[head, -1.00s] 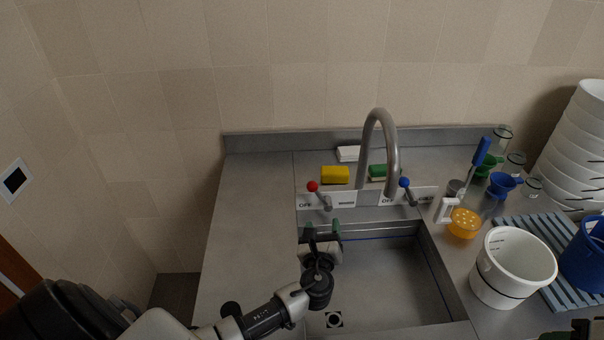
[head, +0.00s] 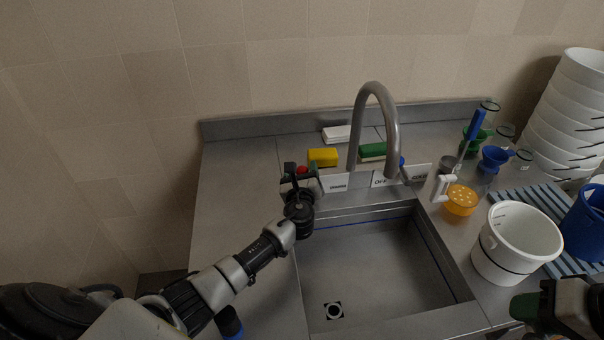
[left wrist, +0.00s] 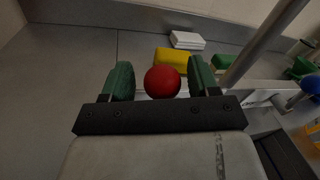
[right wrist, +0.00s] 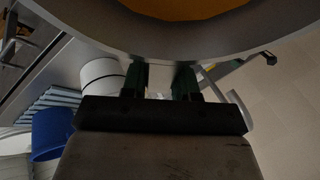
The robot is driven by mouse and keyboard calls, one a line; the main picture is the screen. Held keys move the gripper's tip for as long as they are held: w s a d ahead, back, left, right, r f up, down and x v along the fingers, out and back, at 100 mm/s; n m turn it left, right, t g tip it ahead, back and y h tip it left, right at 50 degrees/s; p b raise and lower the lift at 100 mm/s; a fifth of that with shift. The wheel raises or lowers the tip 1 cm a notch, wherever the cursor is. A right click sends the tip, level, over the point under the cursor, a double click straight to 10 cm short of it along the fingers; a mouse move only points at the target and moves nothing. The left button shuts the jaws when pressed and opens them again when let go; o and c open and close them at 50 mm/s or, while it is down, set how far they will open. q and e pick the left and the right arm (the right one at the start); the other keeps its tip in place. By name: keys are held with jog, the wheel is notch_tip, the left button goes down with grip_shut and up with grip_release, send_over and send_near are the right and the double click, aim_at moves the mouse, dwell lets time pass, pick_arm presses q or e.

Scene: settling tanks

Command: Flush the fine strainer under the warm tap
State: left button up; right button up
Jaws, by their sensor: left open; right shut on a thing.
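The warm tap's lever has a red knob (head: 303,170), left of the curved spout (head: 390,125). My left gripper (head: 300,176) is open at the lever. In the left wrist view the red knob (left wrist: 163,82) sits between its two green fingers, with small gaps on both sides. My right gripper (right wrist: 160,80) is shut on the rim of a wide round grey piece with an orange-brown inside, which looks like the fine strainer (right wrist: 90,25). The strainer fills the top of the right wrist view and is outside the head view. My right arm shows at the head view's lower right.
The sink basin (head: 380,265) is empty under the spout. A yellow sponge (head: 323,157) and a green sponge (head: 372,151) lie behind the taps. A blue knob (head: 402,161) is right of the spout. A white bucket (head: 515,245) and an orange strainer (head: 460,200) stand at right.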

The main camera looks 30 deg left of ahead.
pick_arm(q)
jog(key=shift+w+a, duration=0.1)
jog(key=shift+w, duration=0.25)
pick_arm(e)
jog(key=shift+f, duration=0.3)
pick_arm(q)
jog(key=shift+w+r, duration=0.15)
pick_arm(e)
jog(key=shift+s+d, duration=0.1)
jog(key=shift+d, duration=0.1)
